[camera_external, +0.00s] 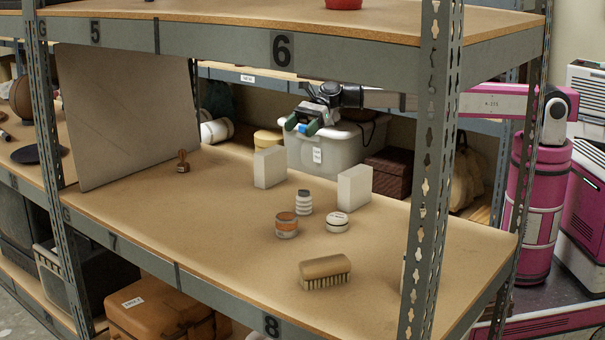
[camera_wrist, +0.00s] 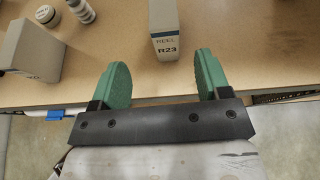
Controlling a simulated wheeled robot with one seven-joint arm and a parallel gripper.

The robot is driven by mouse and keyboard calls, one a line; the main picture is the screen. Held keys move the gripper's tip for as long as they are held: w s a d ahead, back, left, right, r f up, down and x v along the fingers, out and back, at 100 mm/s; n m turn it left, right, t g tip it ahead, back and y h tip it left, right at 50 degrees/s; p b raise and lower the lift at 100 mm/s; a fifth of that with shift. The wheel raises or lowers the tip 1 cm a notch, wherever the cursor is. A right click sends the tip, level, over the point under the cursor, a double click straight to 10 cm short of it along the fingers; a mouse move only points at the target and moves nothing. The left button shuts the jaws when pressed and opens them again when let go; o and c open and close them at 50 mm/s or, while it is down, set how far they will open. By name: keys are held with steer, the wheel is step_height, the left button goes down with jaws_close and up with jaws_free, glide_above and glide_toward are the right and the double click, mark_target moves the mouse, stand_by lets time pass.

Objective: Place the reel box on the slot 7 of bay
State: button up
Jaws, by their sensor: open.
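The reel box (camera_wrist: 165,32), pale with a blue top band and the marking "REEL R23", stands upright in the wrist view, just beyond and between my fingertips. It appears to be the left white box (camera_external: 270,168) in the external view. My gripper (camera_external: 301,126) is open and empty behind that box, with its green fingers also in the wrist view (camera_wrist: 161,65). The slot label 7 (camera_external: 112,242) is on the shelf's front edge, left of a dark divider mark. Slot 7's surface (camera_external: 120,205) is largely bare near the front.
A second white box (camera_external: 354,187) stands to the right. A striped bottle (camera_external: 304,202), two round tins (camera_external: 287,225) (camera_external: 337,222) and a brush (camera_external: 325,271) stand nearer the front. A leaning board (camera_external: 120,115) and a small stamp (camera_external: 183,161) are left. A metal upright (camera_external: 432,170) stands at right.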

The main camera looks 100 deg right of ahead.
steer(key=s+a+f+n+g+h, duration=0.2)
steer(key=s+f+n+g, duration=0.1)
steer(key=s+f+n, duration=0.5)
steer(key=s+a+f+n+g+h, duration=0.25)
steer(key=s+f+n, duration=0.25)
steer(key=s+f, duration=0.4)
steer(key=s+d+f+n+g+h, duration=0.1)
steer(key=s+f+n+g+h, duration=0.3)
steer(key=s+f+n, duration=0.6)
steer(key=s+n+h, duration=0.1)
steer(key=s+n, duration=0.2)
steer(key=shift+s+d, duration=0.25)
steer(key=shift+s, duration=0.05)
